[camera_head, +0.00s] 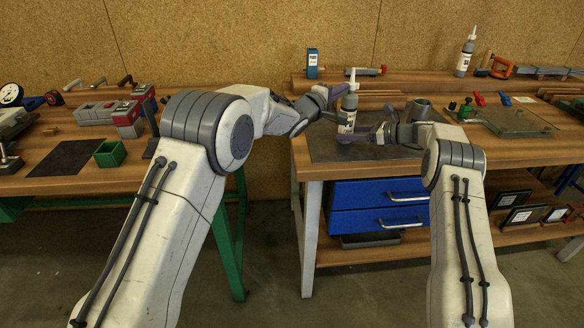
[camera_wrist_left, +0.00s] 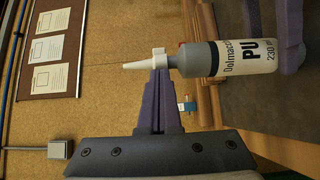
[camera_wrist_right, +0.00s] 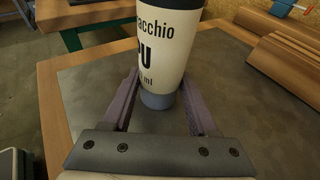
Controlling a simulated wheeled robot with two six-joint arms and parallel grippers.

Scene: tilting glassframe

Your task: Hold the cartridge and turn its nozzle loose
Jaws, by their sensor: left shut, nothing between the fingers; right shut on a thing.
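The cartridge (camera_head: 347,113) is a grey and cream bottle, standing upright over the dark mat of the right bench. Its white nozzle (camera_head: 352,78) points up. My right gripper (camera_head: 346,135) is shut on the lower body of the cartridge; in the right wrist view its fingers lie on both sides of the cartridge (camera_wrist_right: 163,40). My left gripper (camera_head: 338,91) is shut and empty beside the nozzle. In the left wrist view the closed purple fingertips (camera_wrist_left: 160,74) end right by the nozzle (camera_wrist_left: 138,65) and its white collar; I cannot tell whether they touch.
A second bottle (camera_head: 465,54) stands on the raised back shelf. A grey cup (camera_head: 421,109) and a glass pane (camera_head: 515,121) are on the right bench. Blue drawers (camera_head: 380,205) sit below. The left bench (camera_head: 50,184) holds tools and a green box (camera_head: 110,153).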

